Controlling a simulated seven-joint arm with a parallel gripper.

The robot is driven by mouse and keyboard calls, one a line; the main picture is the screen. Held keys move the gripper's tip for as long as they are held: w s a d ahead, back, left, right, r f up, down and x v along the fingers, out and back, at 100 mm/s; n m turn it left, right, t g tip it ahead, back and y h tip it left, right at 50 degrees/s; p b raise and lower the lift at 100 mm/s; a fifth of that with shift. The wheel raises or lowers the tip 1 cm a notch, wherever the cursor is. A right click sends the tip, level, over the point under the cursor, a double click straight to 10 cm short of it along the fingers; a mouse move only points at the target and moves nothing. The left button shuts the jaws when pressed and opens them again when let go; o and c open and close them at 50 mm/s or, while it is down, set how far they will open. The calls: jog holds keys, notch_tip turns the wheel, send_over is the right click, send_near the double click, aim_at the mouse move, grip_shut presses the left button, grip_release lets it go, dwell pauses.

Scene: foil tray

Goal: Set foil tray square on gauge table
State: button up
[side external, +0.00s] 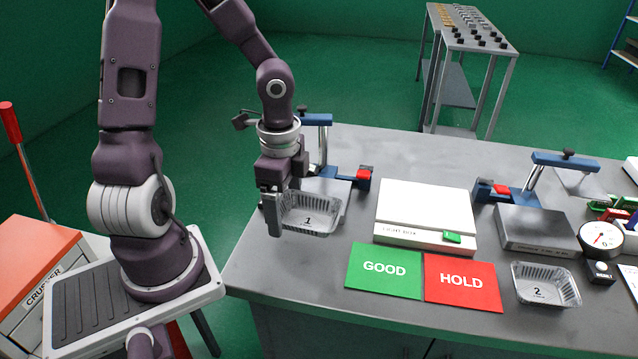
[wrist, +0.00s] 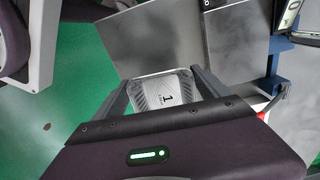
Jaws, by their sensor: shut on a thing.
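A shallow silver foil tray marked 1 (side external: 316,226) is between the fingers of my gripper (side external: 285,212), at the left end of the bench. My gripper is shut on it; the wrist view shows the tray (wrist: 160,88) with a finger along each side. It looks about level. I cannot tell how far it is above the surface beneath. A grey plate (side external: 328,188) with a blue clamp frame is just behind the tray, partly hidden by my gripper. A grey block (side external: 535,226) stands at the right; its front lettering is too small to read. I cannot tell which is the gauge table.
A white light box (side external: 425,205) stands mid-bench, with green GOOD (side external: 385,272) and red HOLD (side external: 461,285) mats in front. A second foil tray marked 2 (side external: 540,293) is right of HOLD. A dial gauge (side external: 600,236) and blue clamp (side external: 520,193) crowd the right.

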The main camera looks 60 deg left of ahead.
jog(key=w+a, duration=1)
jog(key=a, duration=0.4)
jog(key=shift+n, duration=0.4)
jog(key=shift+s+f, duration=0.1)
jog(key=shift+f, duration=3.2)
jog(key=shift+f, duration=0.2)
jog(key=o, duration=1.1)
jog(key=shift+o, duration=0.2)
notch_tip(320, 180, up, 7)
jog(key=shift+d+r, duration=0.1)
